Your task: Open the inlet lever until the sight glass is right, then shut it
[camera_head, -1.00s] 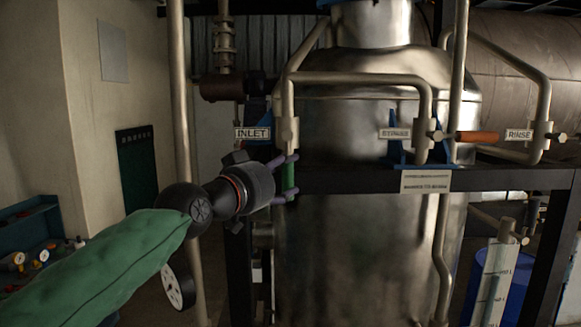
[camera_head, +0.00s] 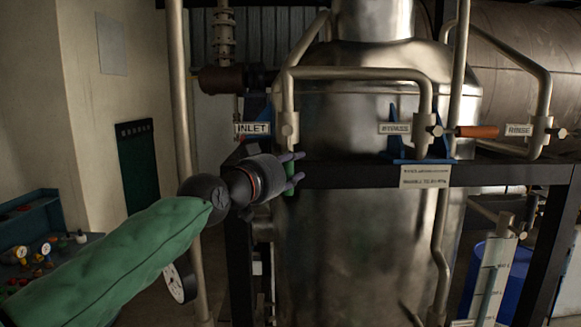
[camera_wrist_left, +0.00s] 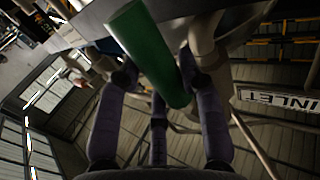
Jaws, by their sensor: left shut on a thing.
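The inlet lever's green handle (camera_head: 289,189) hangs below the valve (camera_head: 288,127) beside the INLET sign (camera_head: 252,128). My left gripper (camera_head: 293,172) is shut on this handle, with purple fingers around it. In the left wrist view the green handle (camera_wrist_left: 150,50) runs between the fingers (camera_wrist_left: 160,110), and the INLET sign shows upside down at right. A pale graduated gauge (camera_head: 489,285), apparently the sight glass, stands at lower right; its level is too small to read. My right gripper is not in view.
A steel vessel (camera_head: 365,230) stands right behind the handle, with a dark rail (camera_head: 335,174) across it. A second valve with an orange handle (camera_head: 477,132) sits near the RINSE sign (camera_head: 518,130). A vertical pipe (camera_head: 180,100) stands left of the gripper. A blue drum (camera_head: 515,270) is behind the gauge.

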